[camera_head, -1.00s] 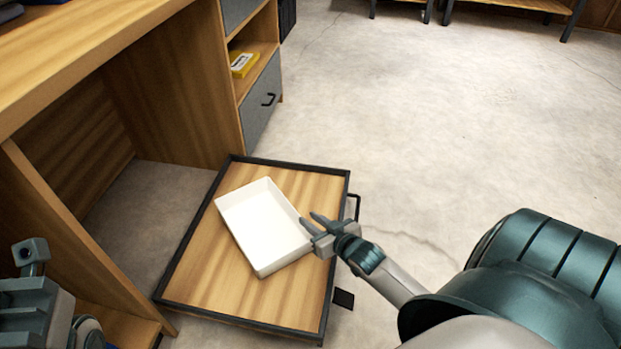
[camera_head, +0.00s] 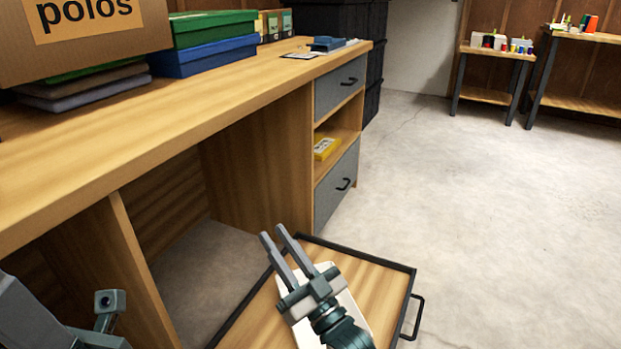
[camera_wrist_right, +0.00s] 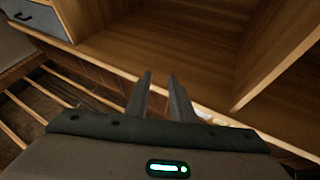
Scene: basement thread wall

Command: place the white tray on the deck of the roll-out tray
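The white tray (camera_head: 352,312) lies on the wooden deck of the roll-out tray (camera_head: 375,287), low in the head view. My right gripper (camera_head: 274,241) is raised in front of it and hides much of the white tray. Its two fingers are apart with nothing between them. They also show apart and empty in the right wrist view (camera_wrist_right: 160,95). Part of my left arm shows at the lower left of the head view, but its fingertips are not visible.
The roll-out tray has a dark rim and a black handle (camera_head: 413,318). The wooden desk (camera_head: 215,110) stands at left, with green (camera_head: 212,27) and blue (camera_head: 205,56) boxes on top. A yellow box (camera_head: 326,147) sits in its open shelf. The floor at right is clear.

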